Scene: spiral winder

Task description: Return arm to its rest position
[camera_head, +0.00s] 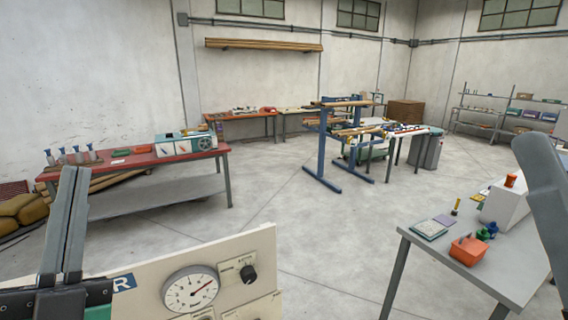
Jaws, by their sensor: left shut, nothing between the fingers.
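My left gripper (66,225) shows at the lower left of the head view. Its two long grey fingers point up and lie together, shut with nothing between them. It is in front of the left end of a cream panel (236,249) and hides part of it. The panel carries a round dial gauge (190,289) with a red needle and a black knob (248,274).
A white table (490,278) at the right holds an orange bin (468,250) and small items. A red-topped bench (135,161) stands at the left, with a blue frame rack (322,150) farther back. The concrete floor (285,205) between them is clear.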

